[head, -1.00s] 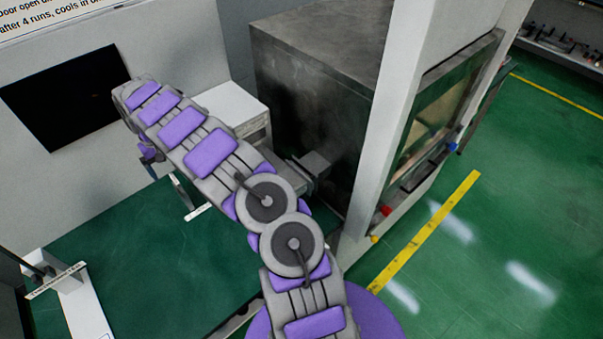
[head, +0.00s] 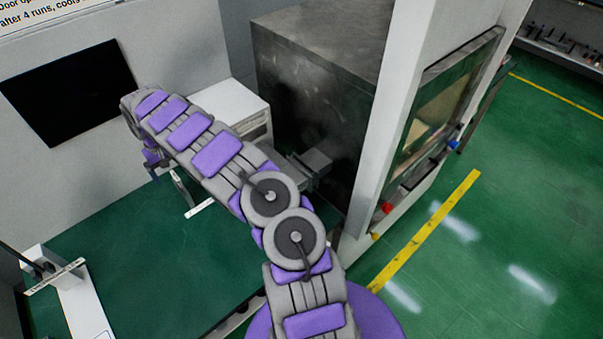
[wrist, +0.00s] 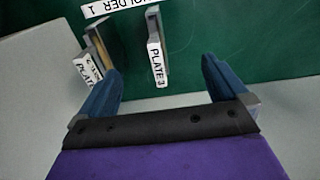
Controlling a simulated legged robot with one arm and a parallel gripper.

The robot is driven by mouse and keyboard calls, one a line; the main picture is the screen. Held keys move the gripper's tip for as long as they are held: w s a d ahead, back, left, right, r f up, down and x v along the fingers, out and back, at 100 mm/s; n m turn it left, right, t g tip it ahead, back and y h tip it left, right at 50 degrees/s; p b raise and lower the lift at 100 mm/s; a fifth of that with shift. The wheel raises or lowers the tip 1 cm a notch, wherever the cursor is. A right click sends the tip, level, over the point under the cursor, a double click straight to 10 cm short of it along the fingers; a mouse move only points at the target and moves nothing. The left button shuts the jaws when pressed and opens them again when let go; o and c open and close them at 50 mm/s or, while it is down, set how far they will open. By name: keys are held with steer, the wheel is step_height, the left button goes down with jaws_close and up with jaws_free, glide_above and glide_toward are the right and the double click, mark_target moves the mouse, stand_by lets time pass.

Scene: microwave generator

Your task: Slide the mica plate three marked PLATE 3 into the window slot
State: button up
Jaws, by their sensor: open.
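The mica plate marked PLATE 3 (wrist: 156,64) shows in the wrist view, standing in a slim grey holder at upper middle, its white label facing me. My gripper (wrist: 161,72) is open and empty. Its two blue fingers point toward the holders, one on each side of the plate in the picture, and I see no contact. In the head view my arm reaches to the upper left and its end is mostly hidden. A grey metal fitting (head: 312,163) juts from the dark metal cabinet's side; I cannot tell whether it holds the window slot.
In the wrist view, another labelled plate (wrist: 87,70) stands left of the left finger, and a HOLDER 1 sign (wrist: 118,8) lies behind. In the head view, the dark metal cabinet (head: 310,60) and a white post (head: 395,100) stand right of my arm. The green surface (head: 130,250) below is largely clear.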

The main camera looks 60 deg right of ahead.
mark_target(174, 175)
steer(key=f, duration=0.5)
steer(key=shift+d+f+b, duration=0.2)
steer(key=shift+f+b, duration=0.1)
steer(key=shift+f, duration=0.05)
steer(key=shift+a, duration=0.15)
stand_by(1.1)
jaws_close()
stand_by(0.8)
steer(key=shift+r+p, duration=0.15)
steer(key=shift+p, duration=0.15)
steer(key=shift+r+p, duration=0.9)
steer(key=shift+r, duration=2)
